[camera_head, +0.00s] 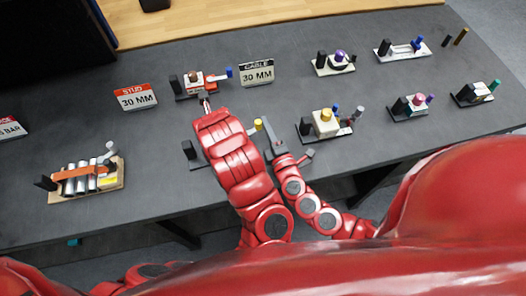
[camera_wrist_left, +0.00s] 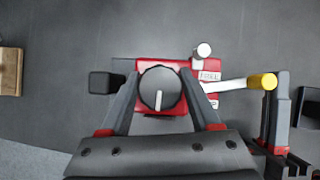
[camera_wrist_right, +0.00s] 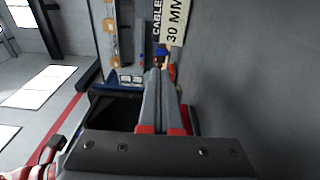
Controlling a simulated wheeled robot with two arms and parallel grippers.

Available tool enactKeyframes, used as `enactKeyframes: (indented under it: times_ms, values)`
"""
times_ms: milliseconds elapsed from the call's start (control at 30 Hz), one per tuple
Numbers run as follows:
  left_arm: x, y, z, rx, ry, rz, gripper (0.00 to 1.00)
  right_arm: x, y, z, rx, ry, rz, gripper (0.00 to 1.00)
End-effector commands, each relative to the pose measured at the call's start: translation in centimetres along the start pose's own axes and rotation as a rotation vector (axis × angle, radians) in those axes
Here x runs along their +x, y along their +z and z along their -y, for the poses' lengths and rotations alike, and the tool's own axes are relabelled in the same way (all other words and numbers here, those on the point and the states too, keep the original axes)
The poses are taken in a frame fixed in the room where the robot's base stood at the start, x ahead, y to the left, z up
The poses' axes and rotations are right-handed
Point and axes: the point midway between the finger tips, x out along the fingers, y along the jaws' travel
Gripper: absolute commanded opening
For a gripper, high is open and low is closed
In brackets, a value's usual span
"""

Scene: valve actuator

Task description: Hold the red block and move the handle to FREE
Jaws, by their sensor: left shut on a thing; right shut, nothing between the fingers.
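The red block (camera_wrist_left: 165,122) shows in the left wrist view under a dark round knob (camera_wrist_left: 160,90) with a white pointer. The white handle (camera_wrist_left: 228,85) extends right to a yellow tip (camera_wrist_left: 262,82), which also shows in the head view (camera_head: 258,125). Pale labels (camera_wrist_left: 209,76) by the handle are only partly readable. My right gripper (camera_head: 274,145) is shut and empty, close beside the yellow tip; contact is unclear. My left arm hides the block in the head view.
Above the left arm is another fixture (camera_head: 214,77) with a blue tip, near a CABLE 30 MM sign (camera_head: 257,73) and a STUD sign (camera_head: 135,97). A fixture with a cream block (camera_head: 325,124) stands right of my right gripper.

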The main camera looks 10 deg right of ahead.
Motion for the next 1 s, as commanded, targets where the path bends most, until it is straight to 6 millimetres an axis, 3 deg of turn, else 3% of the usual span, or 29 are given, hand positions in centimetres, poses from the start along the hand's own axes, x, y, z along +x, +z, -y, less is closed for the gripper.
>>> enactKeyframes:
  times_ms: [833, 1000]
  values:
    - [0.0, 0.0, 0.0, 0.0, 0.0, -0.001, 0.0, 0.0, 0.0, 0.0, 0.0, 0.0, 0.0, 0.0]
    - [0.0, 0.0, 0.0, 0.0, 0.0, -0.001, 0.0, -1.3, 0.5, 0.1, -0.003, -0.002, 0.001, 0.0]
